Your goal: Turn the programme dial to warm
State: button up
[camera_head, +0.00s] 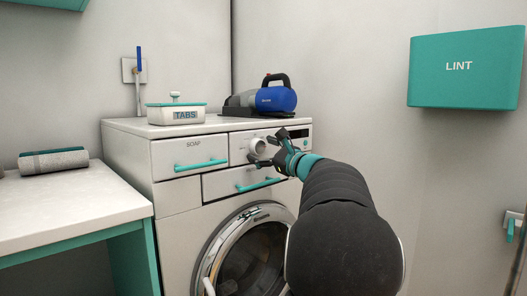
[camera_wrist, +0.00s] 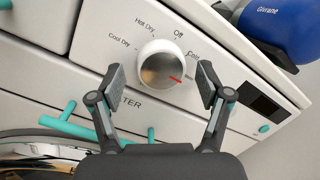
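The programme dial (camera_head: 257,146) is a round silver-white knob on the washing machine's front panel. In the wrist view the dial (camera_wrist: 160,64) has a red mark at its lower right. Labels around it read Cool Dry, Hot Dry, Off and one beginning "Col"; another label beside the red mark is mostly hidden by my right finger, so I cannot read it. My gripper (camera_wrist: 161,80) is open, with one finger on each side of the dial and visible gaps between. In the head view my gripper (camera_head: 266,147) is in front of the panel.
The soap drawer (camera_head: 190,153) and a lower drawer (camera_head: 240,182) have teal handles. A blue vacuum (camera_head: 276,99) and a TABS box (camera_head: 176,114) stand on the washing machine (camera_head: 178,215). A teal LINT box (camera_head: 466,68) hangs on the right wall.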

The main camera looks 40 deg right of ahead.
jog(key=s+f, duration=0.1)
jog(key=s, duration=1.1)
jog(key=shift+d+f, duration=0.3)
jog(key=shift+d, duration=0.15)
jog(key=shift+w, duration=0.1)
